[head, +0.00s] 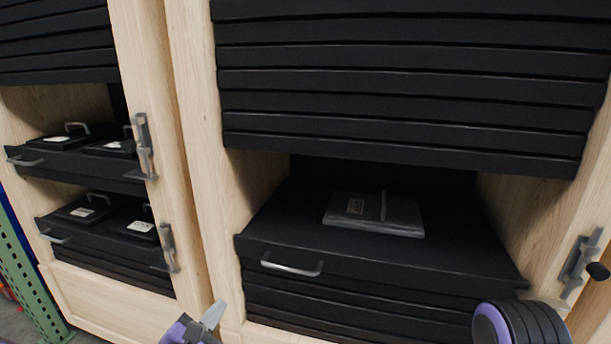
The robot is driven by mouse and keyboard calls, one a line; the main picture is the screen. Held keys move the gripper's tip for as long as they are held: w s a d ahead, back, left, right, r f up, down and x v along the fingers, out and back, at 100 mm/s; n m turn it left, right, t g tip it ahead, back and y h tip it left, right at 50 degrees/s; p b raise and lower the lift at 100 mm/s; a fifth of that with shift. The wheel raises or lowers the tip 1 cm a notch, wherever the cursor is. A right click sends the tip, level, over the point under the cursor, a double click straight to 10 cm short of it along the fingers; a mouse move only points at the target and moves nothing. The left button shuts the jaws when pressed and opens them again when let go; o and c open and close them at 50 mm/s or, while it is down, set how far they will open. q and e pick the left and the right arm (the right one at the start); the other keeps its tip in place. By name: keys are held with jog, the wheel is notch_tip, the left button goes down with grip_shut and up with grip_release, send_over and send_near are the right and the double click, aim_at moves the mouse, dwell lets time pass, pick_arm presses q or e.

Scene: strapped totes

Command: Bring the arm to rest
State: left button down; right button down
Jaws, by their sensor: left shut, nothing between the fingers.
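My left gripper (212,316) shows at the bottom edge, left of centre, as a pale grey finger and a purple part. It is shut and empty, in front of the pale wooden cabinet frame and apart from the drawers. Most of my left arm is below the picture. A rounded black and purple part of my own body shows at the bottom right. I cannot see the fingers of my right gripper.
Black slatted shutters (400,95) hang above the right bay. A silver handle (291,266) sticks out from the shelf front. The left bay holds several dark labelled cases on two shelves (85,163). Metal latches (143,146) stick out from the frames, including one at the right (580,262).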

pick_arm(q)
jog(key=s+a+f+m+g+y+p, duration=0.45)
jog(key=s+f+m+g, duration=0.45)
jog(key=f+m, duration=0.5)
jog(key=s+a+f+m+g+y+p, duration=0.1)
jog(key=s+a+f+m+g+p, duration=0.1)
jog(key=s, duration=0.7)
jog(key=s+a+f+m+g+p, duration=0.2)
jog(key=s+a+f+m+p, duration=0.1)
jog(key=s, duration=0.7)
jog(key=shift+a+f+m+y+p, duration=0.4)
jog(key=shift+f+p, duration=0.1)
jog(key=shift+f, duration=0.3)
jog(key=shift+d, duration=0.1)
